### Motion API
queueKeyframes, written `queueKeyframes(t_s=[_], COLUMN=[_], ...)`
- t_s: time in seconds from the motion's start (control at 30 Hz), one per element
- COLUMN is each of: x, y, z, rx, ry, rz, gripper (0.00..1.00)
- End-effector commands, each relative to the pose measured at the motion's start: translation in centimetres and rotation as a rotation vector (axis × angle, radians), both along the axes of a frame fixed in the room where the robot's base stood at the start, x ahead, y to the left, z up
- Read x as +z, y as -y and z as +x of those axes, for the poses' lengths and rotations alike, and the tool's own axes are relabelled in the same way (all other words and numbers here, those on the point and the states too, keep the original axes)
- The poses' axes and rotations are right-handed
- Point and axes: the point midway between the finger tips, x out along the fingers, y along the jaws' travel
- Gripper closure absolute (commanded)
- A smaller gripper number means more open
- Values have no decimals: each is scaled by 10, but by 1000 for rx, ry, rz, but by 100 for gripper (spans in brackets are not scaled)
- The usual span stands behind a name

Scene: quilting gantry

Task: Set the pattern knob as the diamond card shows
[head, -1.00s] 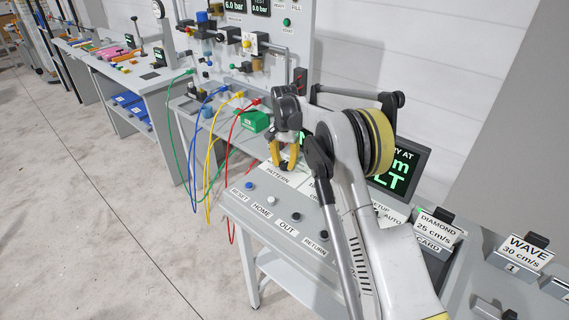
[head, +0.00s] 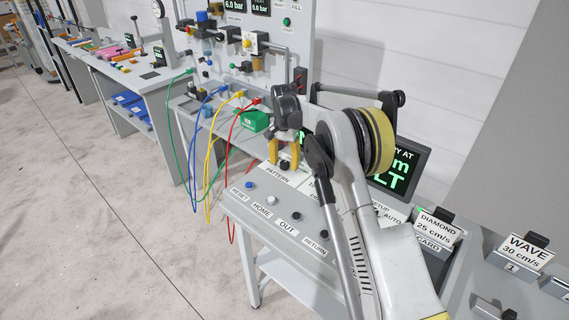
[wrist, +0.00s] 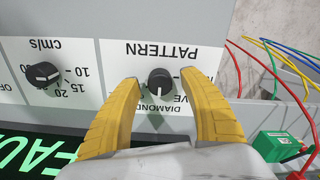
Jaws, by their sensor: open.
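The pattern knob (wrist: 160,83) is black and round with a white pointer line, on a white plate lettered PATTERN that appears upside down in the wrist view. The pointer is toward the bottom of that view, near the word DIAMOND; a second word beside it is partly hidden by my finger. My gripper (wrist: 161,92) is open, with one yellow finger on each side of the knob and gaps between. In the head view my gripper (head: 285,152) is over the knob (head: 284,165). The diamond card (head: 437,225) reads DIAMOND 25 cm/s and stands at the right.
A second knob (wrist: 42,74) marked cm/s sits beside the pattern knob. A WAVE 30 cm/s card (head: 526,251) stands at far right. RESET, HOME, OUT and RETURN buttons line the console front. A green box (head: 255,121) and coloured hoses lie behind.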

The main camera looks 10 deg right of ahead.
Motion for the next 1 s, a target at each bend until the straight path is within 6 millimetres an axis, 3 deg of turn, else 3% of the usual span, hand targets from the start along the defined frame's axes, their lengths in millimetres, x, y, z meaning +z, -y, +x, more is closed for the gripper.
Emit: queueKeyframes(t_s=[0.17,0.4,0.6,1.0], x=[26,80,110,118], y=[0,0,0,0], z=[0,0,0,0], rx=[0,0,0,0], ry=[0,0,0,0], rz=[0,0,0,0], gripper=[49,49,49,49])
